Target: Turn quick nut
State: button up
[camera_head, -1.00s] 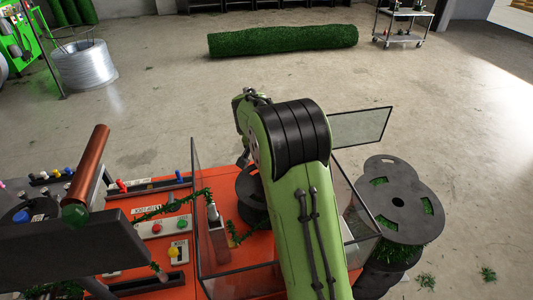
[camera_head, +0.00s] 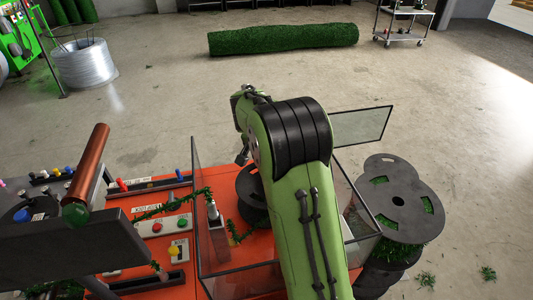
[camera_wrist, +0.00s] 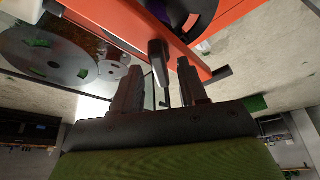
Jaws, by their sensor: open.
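In the wrist view my gripper (camera_wrist: 160,78) is open, with its two dark fingers spread apart. A dark, rounded cylindrical piece (camera_wrist: 158,62), which looks like the quick nut, shows between and just beyond the fingers, beside the orange frame. I cannot tell whether a finger touches it. A dark reel (camera_wrist: 190,12) is at the top edge of the wrist view. In the head view my green arm covers the nut, and part of the dark reel (camera_head: 250,190) shows to its left.
Clear guard panels (camera_head: 196,225) surround the orange machine table (camera_head: 265,245). A control box (camera_head: 165,225) with coloured buttons lies left. Stacked dark spools (camera_head: 400,205) stand right.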

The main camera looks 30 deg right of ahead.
jog(key=p+v, duration=0.2)
jog(key=v, duration=1.2)
jog(key=shift+a+r, duration=0.15)
jog(key=shift+r, duration=0.15)
jog(key=shift+s, duration=0.1)
jog(key=s+a+r+n+t+y, duration=0.25)
jog(key=s+a+n, duration=0.25)
jog(key=s, duration=0.7)
jog(key=s+a+f+n, duration=0.2)
jog(key=s+a, duration=0.1)
jog(key=s, duration=0.4)
jog(key=s+a+f+n, duration=0.2)
jog(key=s+a+n, duration=0.1)
jog(key=s, duration=0.4)
jog(key=shift+a+y, duration=0.3)
jog(key=shift+y, duration=0.15)
